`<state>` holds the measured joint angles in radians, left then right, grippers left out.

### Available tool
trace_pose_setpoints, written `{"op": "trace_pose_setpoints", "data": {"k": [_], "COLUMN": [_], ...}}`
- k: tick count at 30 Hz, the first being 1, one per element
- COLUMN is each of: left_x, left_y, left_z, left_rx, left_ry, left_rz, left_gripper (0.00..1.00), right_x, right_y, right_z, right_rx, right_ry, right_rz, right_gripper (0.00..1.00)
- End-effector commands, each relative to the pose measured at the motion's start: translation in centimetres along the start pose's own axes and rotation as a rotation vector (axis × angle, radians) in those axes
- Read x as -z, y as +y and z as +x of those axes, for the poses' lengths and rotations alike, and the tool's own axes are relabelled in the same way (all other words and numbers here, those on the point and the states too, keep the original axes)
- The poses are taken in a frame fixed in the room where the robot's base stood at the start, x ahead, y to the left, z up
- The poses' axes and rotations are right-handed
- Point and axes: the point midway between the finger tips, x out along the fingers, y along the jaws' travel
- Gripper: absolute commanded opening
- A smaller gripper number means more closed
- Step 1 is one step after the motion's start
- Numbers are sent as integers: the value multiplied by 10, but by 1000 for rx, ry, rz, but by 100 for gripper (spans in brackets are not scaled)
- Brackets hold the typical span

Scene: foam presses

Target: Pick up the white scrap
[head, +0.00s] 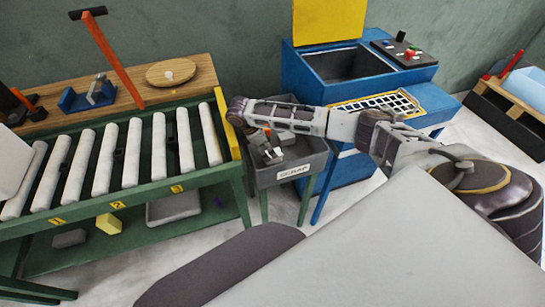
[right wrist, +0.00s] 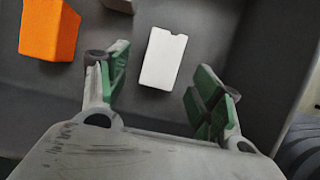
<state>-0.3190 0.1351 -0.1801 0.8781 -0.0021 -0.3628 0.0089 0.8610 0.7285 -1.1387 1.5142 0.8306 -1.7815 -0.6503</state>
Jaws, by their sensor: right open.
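The white scrap (right wrist: 163,58) is a flat, pale block with a small notch in its top edge. It lies on the dark floor of the grey scrap bin (head: 293,172). My right gripper (right wrist: 161,62) is open, with green-padded fingers on either side of the scrap in the right wrist view. I see a gap between each finger and the scrap, and nothing is held. In the head view my right arm reaches across from the right and ends over the bin, partly hiding its contents. My left gripper is not in view.
The bin walls rise close around. A green roller conveyor (head: 120,160) stands left of the bin and a blue press (head: 345,70) stands right.

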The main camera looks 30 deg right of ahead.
Motion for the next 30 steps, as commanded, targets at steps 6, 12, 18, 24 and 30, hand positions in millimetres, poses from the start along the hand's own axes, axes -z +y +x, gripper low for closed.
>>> {"op": "trace_pose_setpoints", "data": {"k": [6, 12, 18, 24, 30], "left_x": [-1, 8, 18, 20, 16], "left_y": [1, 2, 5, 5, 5], "left_z": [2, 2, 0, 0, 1], "left_rx": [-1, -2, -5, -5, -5], "left_ry": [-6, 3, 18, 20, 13], "left_rz": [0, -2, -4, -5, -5], "left_gripper": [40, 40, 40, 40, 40], "right_x": [-1, -2, -2, -2, -2], "right_y": [-1, -2, -2, -2, -2], "right_z": [17, 40, 51, 51, 51], "right_rx": [2, 2, 0, 0, 0], "right_ry": [-2, -3, -1, -1, -1], "right_rz": [0, 0, 0, 0, 0], "right_gripper": [65, 65, 65, 65, 65]}}
